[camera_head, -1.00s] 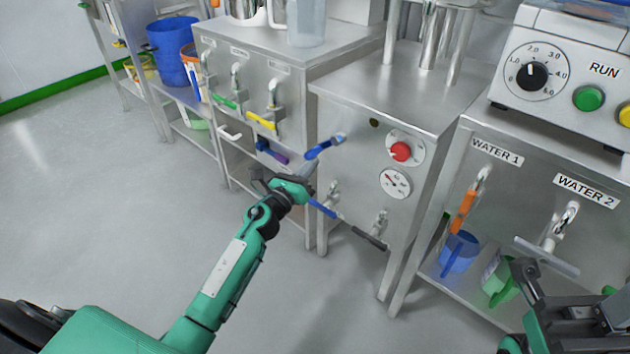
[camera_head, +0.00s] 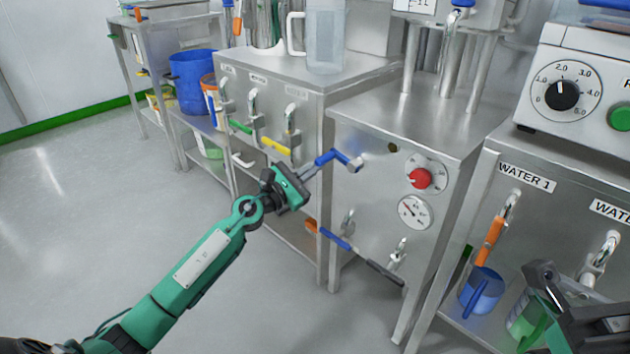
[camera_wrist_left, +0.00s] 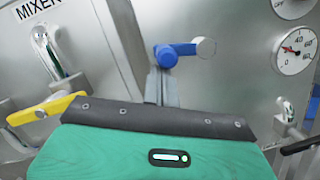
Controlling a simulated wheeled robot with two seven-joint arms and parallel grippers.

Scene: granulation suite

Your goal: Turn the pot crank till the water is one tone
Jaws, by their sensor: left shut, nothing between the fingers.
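The blue crank (camera_head: 330,157) sticks out from the front of a steel cabinet (camera_head: 375,205), left of a red knob. It also shows in the left wrist view (camera_wrist_left: 170,53), just beyond the fingertips. My left gripper (camera_head: 314,170) is shut, with its fingertips at the crank's handle; whether they touch it I cannot tell. In the left wrist view the closed fingers (camera_wrist_left: 161,87) point at the handle from below. My right gripper (camera_head: 548,290) is partly in view at the lower right, away from the crank. No water in a pot can be made out.
The red knob (camera_head: 420,178) and a round gauge (camera_head: 414,211) sit right of the crank. Below are a blue-handled lever (camera_head: 335,239) and a black-handled tap (camera_head: 385,272). Taps with green and yellow (camera_head: 276,145) handles are at left. The floor at left is clear.

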